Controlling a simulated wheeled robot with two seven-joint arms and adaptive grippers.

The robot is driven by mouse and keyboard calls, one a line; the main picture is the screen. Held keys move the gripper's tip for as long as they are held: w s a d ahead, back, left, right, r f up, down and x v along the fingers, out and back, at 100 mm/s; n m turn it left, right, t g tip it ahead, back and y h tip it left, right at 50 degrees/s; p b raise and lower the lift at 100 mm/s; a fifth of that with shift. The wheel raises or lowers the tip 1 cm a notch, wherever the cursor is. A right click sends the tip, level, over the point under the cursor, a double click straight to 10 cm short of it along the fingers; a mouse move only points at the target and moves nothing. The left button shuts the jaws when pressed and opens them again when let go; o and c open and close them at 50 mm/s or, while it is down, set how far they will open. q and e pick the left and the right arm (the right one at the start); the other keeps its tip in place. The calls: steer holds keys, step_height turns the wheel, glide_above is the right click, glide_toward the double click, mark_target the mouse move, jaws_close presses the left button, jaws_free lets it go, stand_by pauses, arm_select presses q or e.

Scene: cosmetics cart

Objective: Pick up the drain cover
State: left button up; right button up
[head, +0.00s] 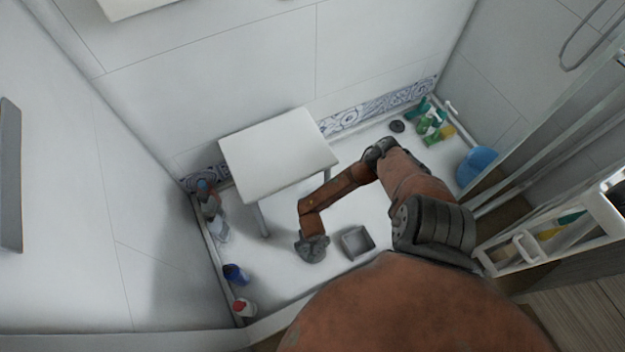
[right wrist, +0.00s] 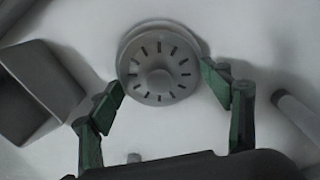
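The drain cover (right wrist: 160,82) is a round grey disc with radial slots and a raised centre knob, seen in the right wrist view on the white floor. My right gripper (right wrist: 163,88) is open, with one green finger on each side of the drain cover and visible gaps between fingers and disc. In the head view my right gripper (head: 312,249) is low over the shower floor and hides the drain cover. My left gripper is not in view.
A small grey square box (head: 357,241) stands right beside my right gripper. A white stool (head: 278,155) stands behind it. Bottles (head: 236,273) line the left edge. Green items (head: 432,120) and a blue bucket (head: 476,165) are at the right. A white cart (head: 555,235) is nearer.

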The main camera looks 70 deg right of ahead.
steer(key=c, duration=1.1)
steer(key=shift+s, duration=0.1)
